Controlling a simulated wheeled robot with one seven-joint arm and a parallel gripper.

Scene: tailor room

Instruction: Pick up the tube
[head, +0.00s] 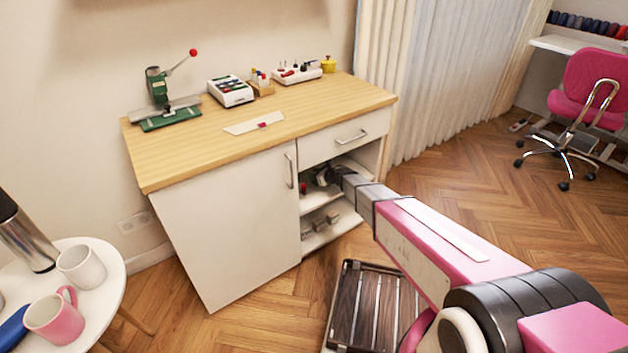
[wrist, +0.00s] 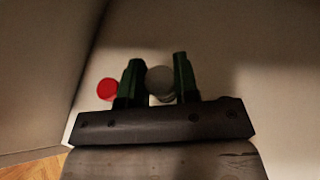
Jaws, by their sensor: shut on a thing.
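My gripper (wrist: 157,61) reaches into the upper shelf space of the white cabinet, under the drawer. In the wrist view its two dark green fingers are shut on a grey round-ended thing, which I take to be the tube (wrist: 159,80). The tube lies between the fingers, and its lower part is hidden by the gripper body. A red round thing (wrist: 106,90) is just left of the left finger; it also shows in the head view (head: 303,188). In the head view the tube itself is too small and dark to make out.
The cabinet (head: 235,225) has a side wall close left of my gripper. A drawer (head: 346,137) is above, and a lower shelf (head: 335,232) holds small items. A slatted wooden thing (head: 375,305) is on the floor in front. A round table with mugs (head: 82,267) is at left.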

